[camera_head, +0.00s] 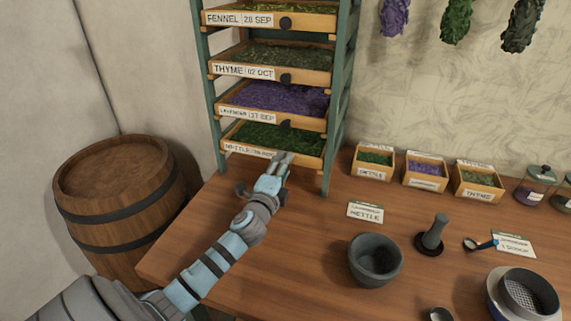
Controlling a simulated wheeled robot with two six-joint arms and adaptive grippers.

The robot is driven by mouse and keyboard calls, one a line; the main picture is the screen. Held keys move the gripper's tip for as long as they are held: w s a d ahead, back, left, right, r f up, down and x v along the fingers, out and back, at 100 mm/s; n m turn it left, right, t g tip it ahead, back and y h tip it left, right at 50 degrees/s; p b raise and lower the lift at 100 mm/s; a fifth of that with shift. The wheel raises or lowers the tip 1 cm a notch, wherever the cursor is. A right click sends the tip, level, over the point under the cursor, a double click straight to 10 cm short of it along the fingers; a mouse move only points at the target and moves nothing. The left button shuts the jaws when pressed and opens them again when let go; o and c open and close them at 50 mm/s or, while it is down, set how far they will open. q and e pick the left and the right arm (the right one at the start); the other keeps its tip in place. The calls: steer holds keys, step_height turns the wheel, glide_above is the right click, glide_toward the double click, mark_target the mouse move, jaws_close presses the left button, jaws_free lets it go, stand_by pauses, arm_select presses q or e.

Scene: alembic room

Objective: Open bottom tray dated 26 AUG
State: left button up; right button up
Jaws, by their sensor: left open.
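A green rack of wooden drying trays stands at the back left of the table. Its bottom tray (309,148) holds dark green herbs and sits in the rack. The label (245,149) on its front is too small to read for sure. My left gripper (284,160) is open at the front of this tray, right of the label, and hides the tray's knob. I cannot tell whether its fingers touch the knob. Above are the lavender tray (305,122), the thyme tray (309,80) and the fennel tray (312,24), each with a dark round knob. My right gripper does not show.
A wooden barrel (120,190) stands left of the table. Small herb boxes (424,184) line the back right. A nettle card (365,212), a dark mortar (375,262), a pestle (433,238) and a sieve (526,293) are on the table (300,225).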

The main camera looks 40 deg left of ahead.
arm_select(q)
steer(key=shift+x, duration=1.15)
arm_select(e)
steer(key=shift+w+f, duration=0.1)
